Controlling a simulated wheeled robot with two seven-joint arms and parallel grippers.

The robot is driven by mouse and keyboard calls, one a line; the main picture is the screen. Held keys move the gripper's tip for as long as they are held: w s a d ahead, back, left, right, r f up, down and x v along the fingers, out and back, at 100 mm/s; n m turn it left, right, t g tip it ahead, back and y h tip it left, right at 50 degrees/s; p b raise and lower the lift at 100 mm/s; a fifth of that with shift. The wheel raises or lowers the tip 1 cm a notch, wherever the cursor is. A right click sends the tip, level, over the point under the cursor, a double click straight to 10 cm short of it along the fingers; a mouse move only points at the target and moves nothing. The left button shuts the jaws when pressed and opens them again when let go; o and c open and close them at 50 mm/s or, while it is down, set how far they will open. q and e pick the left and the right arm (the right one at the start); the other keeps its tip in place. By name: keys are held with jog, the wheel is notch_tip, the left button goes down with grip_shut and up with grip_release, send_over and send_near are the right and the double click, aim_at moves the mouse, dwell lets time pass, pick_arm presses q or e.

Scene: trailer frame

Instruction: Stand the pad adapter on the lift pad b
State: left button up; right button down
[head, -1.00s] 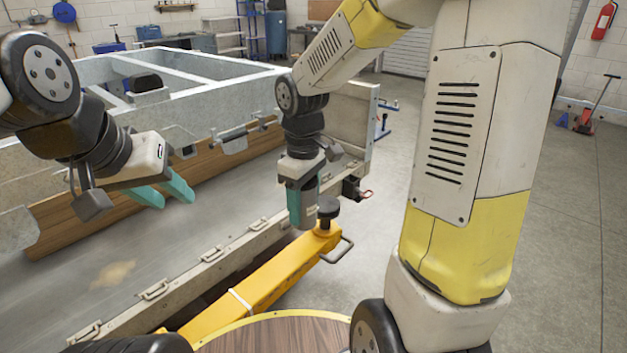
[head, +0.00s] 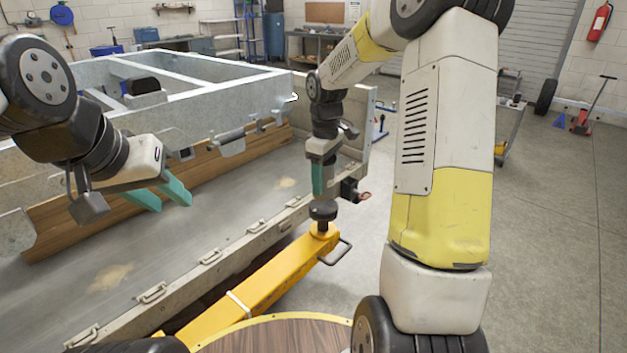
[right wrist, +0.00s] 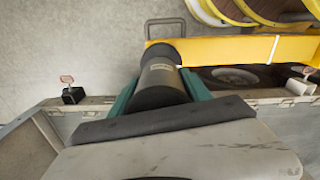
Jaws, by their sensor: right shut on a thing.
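My right gripper (head: 319,182) points down and is shut on the pad adapter, a dark cylinder (right wrist: 158,88) between its teal fingers in the right wrist view. In the head view the fingers hide most of the adapter. The lift pad b (head: 323,211) is a round black pad on a short post at the end of a yellow lift arm. The gripper is directly above this pad. In the right wrist view the pad (right wrist: 161,52) shows just beyond the adapter; I cannot tell whether they touch. My left gripper (head: 170,198) is open and empty at the left.
The yellow lift arm (head: 275,277) has a metal loop handle (head: 340,252) beside the pad. The trailer frame's side rail (head: 225,250) with several latches runs close by on the left. A round wooden top (head: 290,335) is at the front. Open floor lies to the right.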

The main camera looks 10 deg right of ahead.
aim_at(324, 189)
jog(key=shift+f, duration=1.4)
jog(key=shift+s+f, duration=0.1)
jog(key=shift+f, duration=0.05)
jog(key=shift+c, duration=2.4)
grip_release()
